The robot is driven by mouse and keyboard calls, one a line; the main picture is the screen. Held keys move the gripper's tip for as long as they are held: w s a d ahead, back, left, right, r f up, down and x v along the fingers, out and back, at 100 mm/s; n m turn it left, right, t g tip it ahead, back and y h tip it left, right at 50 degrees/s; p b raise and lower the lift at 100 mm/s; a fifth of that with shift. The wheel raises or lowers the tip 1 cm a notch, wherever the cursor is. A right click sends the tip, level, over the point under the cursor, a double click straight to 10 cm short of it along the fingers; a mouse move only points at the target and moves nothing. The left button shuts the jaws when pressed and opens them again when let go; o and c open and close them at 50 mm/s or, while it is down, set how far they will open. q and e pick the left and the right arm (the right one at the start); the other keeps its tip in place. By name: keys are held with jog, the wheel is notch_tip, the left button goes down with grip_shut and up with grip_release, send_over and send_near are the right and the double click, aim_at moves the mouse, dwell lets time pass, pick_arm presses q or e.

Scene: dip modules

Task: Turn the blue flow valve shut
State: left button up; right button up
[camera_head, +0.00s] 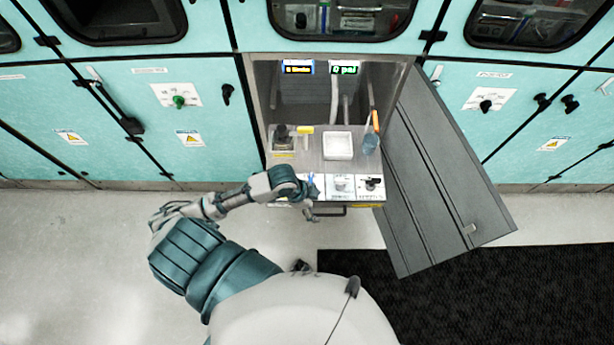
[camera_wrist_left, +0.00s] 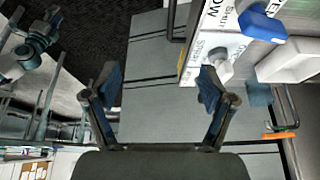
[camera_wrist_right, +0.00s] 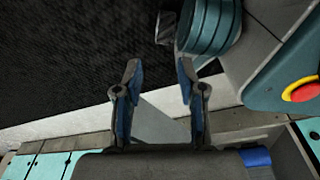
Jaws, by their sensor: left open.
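The blue valve handle (camera_head: 311,181) is on the front panel of the recessed station, at the left of a row of labelled controls. In the left wrist view the blue handle (camera_wrist_left: 262,25) is at the upper right, outside the fingers, beside a white-grey knob (camera_wrist_left: 218,58). My left gripper (camera_head: 314,205) is at the panel's front edge, close to the handle and partly covering that area. In its wrist view the left gripper (camera_wrist_left: 159,82) is open with nothing between its fingers. My right gripper (camera_wrist_right: 157,76) is open and empty over the floor.
A grey door (camera_head: 440,170) stands open at the station's right. A white tray (camera_head: 338,146), a blue bottle (camera_head: 370,144) and a yellow-handled item (camera_head: 305,131) are on the station's shelf. A black mat (camera_head: 480,295) covers floor at the right. Teal cabinets (camera_head: 205,110) flank the station.

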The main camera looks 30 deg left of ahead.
pick_arm(q)
jog(key=w+a+r+m+g, duration=0.1)
jog(key=w+a+r+m, duration=0.1)
jog(key=w+a+r, duration=0.25)
send_near(309, 179)
jog(key=b+x, duration=0.2)
jog(key=x, duration=0.6)
jog(key=shift+w+d+f, duration=0.1)
jog(key=shift+f, duration=0.05)
jog(key=shift+w+f, duration=0.1)
jog(key=shift+f, duration=0.6)
jog(key=shift+d, duration=0.1)
jog(key=shift+d+r, duration=0.1)
jog(key=shift+d, duration=0.05)
jog(key=shift+c, duration=1)
jog(key=shift+d, duration=0.1)
jog(key=c, duration=0.8)
jog(key=shift+c, duration=0.8)
pick_arm(e)
jog(key=w+r, duration=0.1)
jog(key=w, duration=0.2)
jog(key=w+r, duration=0.1)
jog(key=shift+w+a+r, duration=0.15)
jog(key=shift+w+r, duration=0.15)
jog(key=shift+r, duration=0.05)
